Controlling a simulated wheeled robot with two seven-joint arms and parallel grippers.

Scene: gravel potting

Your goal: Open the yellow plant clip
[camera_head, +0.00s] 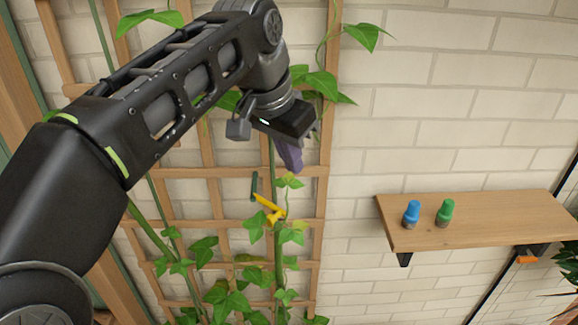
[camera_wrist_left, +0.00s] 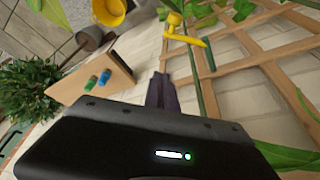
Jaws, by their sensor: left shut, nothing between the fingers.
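The yellow plant clip (camera_head: 271,207) sits on the green plant stem in front of the wooden trellis. One yellow arm of it sticks out up and to the left; I cannot tell whether its jaws are open. It also shows near the top of the left wrist view (camera_wrist_left: 184,36). My left gripper (camera_head: 290,158) is shut and empty, a little above the clip and apart from it. Its dark purple fingers show together in the left wrist view (camera_wrist_left: 162,92). My right gripper is in neither view.
The wooden trellis (camera_head: 245,172) with leafy vines stands against a pale brick wall. A wooden shelf (camera_head: 480,212) at the right holds a blue-topped item (camera_head: 411,212) and a green-topped item (camera_head: 445,212). A yellow container (camera_wrist_left: 108,11) shows in the left wrist view.

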